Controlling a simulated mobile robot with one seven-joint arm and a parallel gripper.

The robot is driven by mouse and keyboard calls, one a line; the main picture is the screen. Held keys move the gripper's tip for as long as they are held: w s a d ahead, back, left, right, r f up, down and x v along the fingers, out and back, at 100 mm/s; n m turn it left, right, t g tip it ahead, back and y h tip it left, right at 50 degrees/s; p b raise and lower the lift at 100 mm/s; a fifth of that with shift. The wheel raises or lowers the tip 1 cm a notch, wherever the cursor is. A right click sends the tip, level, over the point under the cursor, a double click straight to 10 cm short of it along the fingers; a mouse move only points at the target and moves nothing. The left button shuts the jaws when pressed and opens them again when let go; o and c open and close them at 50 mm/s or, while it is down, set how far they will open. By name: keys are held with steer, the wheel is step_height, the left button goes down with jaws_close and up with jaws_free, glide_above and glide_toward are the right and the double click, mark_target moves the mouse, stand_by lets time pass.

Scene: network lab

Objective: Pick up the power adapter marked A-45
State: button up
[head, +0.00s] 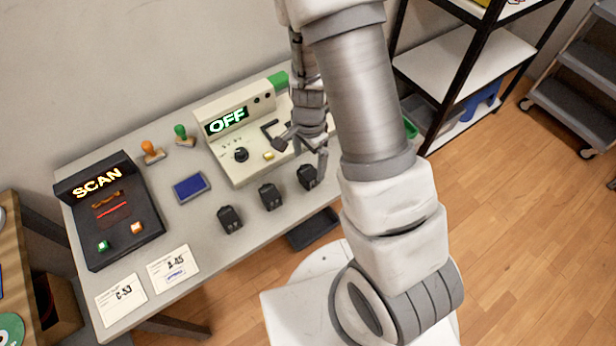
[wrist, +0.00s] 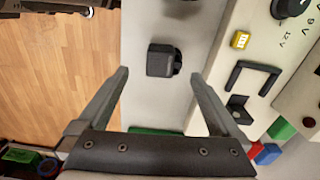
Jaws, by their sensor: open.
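Three black power adapters stand in a row along the near edge of the grey table: a left one (head: 230,219), a middle one (head: 270,197) and a right one (head: 308,177). No marking on them is readable, so I cannot tell which is A-45. My gripper (head: 304,152) is open and empty, above the table close to the right adapter. In the wrist view one adapter (wrist: 161,60) lies just ahead, between the lines of the open fingers (wrist: 159,74). Part of another black thing shows at that view's top edge.
A cream power unit (head: 235,165) reading OFF stands behind the adapters. A black SCAN device (head: 125,235), a blue pad (head: 190,187), two stamps (head: 152,153) and cards marked A-45 (head: 172,267) and C-53 (head: 121,299) are to the left. A shelf rack (head: 455,65) stands right.

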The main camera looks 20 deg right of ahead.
mark_target(308, 171)
steer(key=shift+w+f+b, duration=0.2)
steer(key=shift+f, duration=1.5)
steer(key=shift+w+f+b, duration=0.15)
steer(key=shift+f+b, duration=0.05)
steer(key=shift+f, duration=1.5)
steer(key=c, duration=1.5)
steer(key=shift+r, duration=0.15)
steer(key=shift+c, duration=0.2)
